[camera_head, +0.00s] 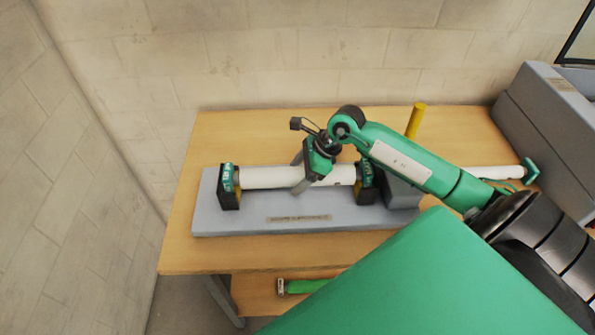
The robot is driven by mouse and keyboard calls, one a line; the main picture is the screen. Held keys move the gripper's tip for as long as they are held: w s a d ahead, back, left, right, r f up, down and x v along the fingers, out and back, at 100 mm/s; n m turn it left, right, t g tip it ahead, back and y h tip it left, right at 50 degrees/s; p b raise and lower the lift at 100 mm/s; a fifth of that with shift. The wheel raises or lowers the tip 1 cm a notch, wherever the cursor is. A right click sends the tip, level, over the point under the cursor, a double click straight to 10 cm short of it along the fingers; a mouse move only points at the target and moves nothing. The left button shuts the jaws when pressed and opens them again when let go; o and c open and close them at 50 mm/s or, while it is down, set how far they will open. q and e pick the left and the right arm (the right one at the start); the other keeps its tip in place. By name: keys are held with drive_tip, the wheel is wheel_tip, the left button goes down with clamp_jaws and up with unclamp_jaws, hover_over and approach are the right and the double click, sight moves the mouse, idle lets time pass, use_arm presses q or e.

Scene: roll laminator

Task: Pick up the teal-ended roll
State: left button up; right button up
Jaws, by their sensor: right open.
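A white roll (265,178) lies across two dark stands with teal and yellow parts, on a grey base plate (275,218). My right gripper (298,186) is open over the middle of this roll, with a finger in front of it; I cannot tell whether it touches. A second white roll (497,172) with a teal end piece (531,171) lies at the right of the table, partly hidden behind my right arm. My left gripper is not in view.
A yellow post (416,120) stands behind my right arm. A large grey machine (550,130) is at the right. A green bar (305,287) with a metal end lies below the wooden table (190,255). The table's left part is clear.

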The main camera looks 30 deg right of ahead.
drive_tip(key=shift+a+f, duration=0.15)
drive_tip(key=shift+f, duration=0.15)
drive_tip(key=c, duration=1.4)
drive_tip(key=shift+w, duration=0.1)
drive_tip(key=shift+c, duration=0.5)
drive_tip(key=shift+r, duration=0.15)
